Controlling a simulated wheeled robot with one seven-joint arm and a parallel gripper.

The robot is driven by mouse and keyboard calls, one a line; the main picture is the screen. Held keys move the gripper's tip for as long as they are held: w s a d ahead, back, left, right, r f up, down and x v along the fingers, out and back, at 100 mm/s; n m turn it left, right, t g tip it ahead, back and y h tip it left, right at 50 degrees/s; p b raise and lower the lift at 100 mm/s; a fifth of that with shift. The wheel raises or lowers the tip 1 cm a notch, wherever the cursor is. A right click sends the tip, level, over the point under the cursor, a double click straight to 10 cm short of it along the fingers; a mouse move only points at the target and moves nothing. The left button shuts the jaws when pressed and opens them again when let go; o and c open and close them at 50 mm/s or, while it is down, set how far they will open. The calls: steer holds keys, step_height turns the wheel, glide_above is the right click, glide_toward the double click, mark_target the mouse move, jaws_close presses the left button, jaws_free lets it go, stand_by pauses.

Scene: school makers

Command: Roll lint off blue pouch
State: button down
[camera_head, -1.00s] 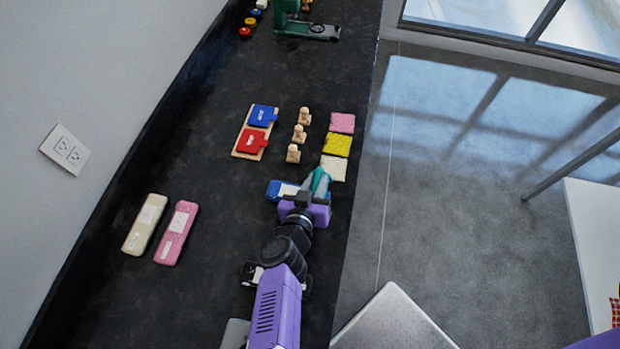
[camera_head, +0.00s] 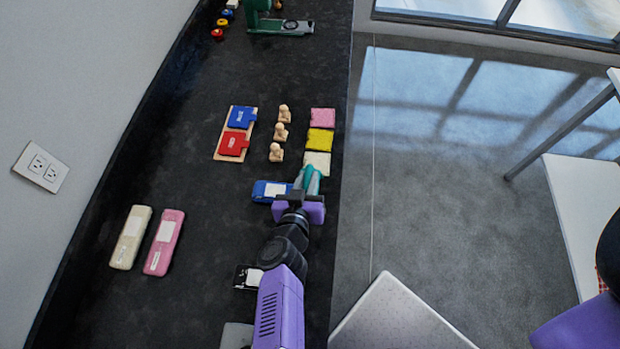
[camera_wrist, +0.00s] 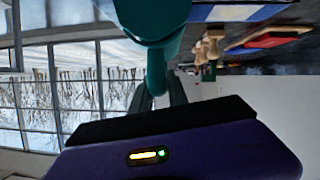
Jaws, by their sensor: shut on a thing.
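The blue pouch (camera_head: 263,192) with a white patch lies on the black counter. My gripper (camera_head: 298,198) is shut on a teal-handled lint roller (camera_head: 312,182), at the right end of the pouch. In the wrist view the teal roller (camera_wrist: 156,22) stands between the jaws, close to the camera. A blue thing with a white patch, likely the pouch (camera_wrist: 240,12), shows at the upper right there. I cannot tell whether the roller touches the pouch. My gripper hides part of the pouch's right end.
A cream pouch (camera_head: 131,238) and a pink pouch (camera_head: 164,243) lie to the left. Beyond are a wooden board (camera_head: 222,154) with blue and red pieces, several wooden figures (camera_head: 277,152), and pink, yellow and cream squares (camera_head: 321,139). The counter's right edge is close to my gripper.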

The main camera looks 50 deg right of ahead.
steer(key=shift+w+a+f+b, duration=0.1)
steer(key=shift+w+a+b, duration=0.2)
steer(key=shift+w+a, duration=0.7)
steer(key=shift+w+a+b, duration=0.35)
steer(key=shift+w+a, duration=0.3)
steer(key=shift+w, duration=0.55)
steer(key=shift+w+a+f+b, duration=0.1)
steer(key=shift+w+a+b, duration=0.2)
steer(key=shift+w+a, duration=0.7)
steer(key=shift+w+a+r+b, duration=0.1)
steer(key=shift+w+a+b, duration=0.35)
steer(key=shift+w, duration=0.4)
steer(key=shift+w+a+f+b, duration=0.1)
steer(key=shift+w+a+b, duration=0.25)
steer(key=shift+w+a, duration=0.4)
steer(key=shift+w+a+r+b, duration=0.1)
steer(key=shift+w+a+b, duration=0.3)
steer(key=shift+w, duration=0.55)
step_height(320, 180, up, 7)
steer(key=p, duration=0.4)
steer(key=shift+r, duration=0.1)
